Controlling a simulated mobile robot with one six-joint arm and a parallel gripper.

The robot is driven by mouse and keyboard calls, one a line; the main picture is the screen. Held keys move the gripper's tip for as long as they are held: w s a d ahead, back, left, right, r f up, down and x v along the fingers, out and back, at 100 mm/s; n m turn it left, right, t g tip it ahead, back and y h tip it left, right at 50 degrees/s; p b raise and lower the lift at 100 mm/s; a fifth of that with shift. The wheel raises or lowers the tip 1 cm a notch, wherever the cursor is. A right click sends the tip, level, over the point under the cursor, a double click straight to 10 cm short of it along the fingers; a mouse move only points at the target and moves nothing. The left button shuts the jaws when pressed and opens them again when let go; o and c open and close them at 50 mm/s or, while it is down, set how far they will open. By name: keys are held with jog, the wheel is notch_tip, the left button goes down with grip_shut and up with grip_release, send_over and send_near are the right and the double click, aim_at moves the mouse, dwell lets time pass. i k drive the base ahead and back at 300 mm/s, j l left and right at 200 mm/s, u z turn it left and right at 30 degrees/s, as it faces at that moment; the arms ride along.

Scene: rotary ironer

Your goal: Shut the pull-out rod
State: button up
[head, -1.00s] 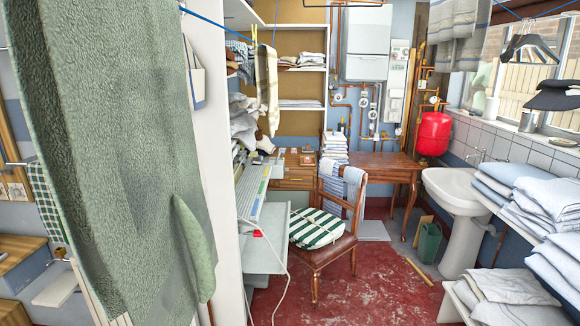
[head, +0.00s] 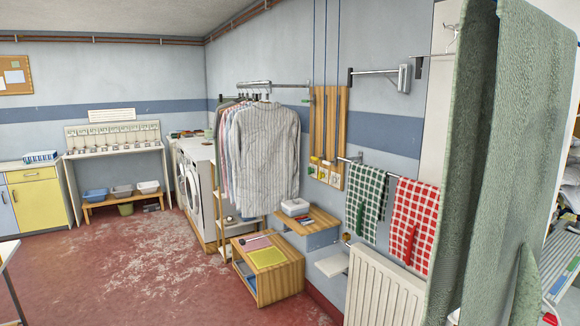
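Several metal rods show on the wall, and I cannot tell for sure which is the pull-out rod. A short bare rod (head: 376,72) sticks out from a wall bracket (head: 404,78) at the upper right, with a dark end at its left. A longer rod (head: 290,86) farther left carries a row of shirts (head: 262,150) on hangers. Another bare rod (head: 436,54) shows beside the hanging green towel, which hides part of it. My gripper is not in view.
A large green towel (head: 490,160) hangs close on the right and blocks the view. Checked green (head: 366,200) and red (head: 413,222) towels hang above a radiator (head: 382,290). A low wooden cabinet (head: 268,270) stands below. The red floor (head: 120,265) at left is mostly clear.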

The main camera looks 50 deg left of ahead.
aim_at(242, 242)
jog(key=u, duration=2.15)
jog(key=i+j, duration=0.25)
jog(key=i, duration=0.25)
jog(key=i+j, duration=0.2)
jog(key=i, duration=0.3)
jog(key=i+j, duration=0.25)
jog(key=i, duration=0.2)
jog(key=i+j, duration=0.2)
jog(key=i, duration=0.3)
jog(key=i+j, duration=0.25)
jog(key=i, duration=0.25)
jog(key=i+z, duration=0.1)
jog(key=i, duration=1.2)
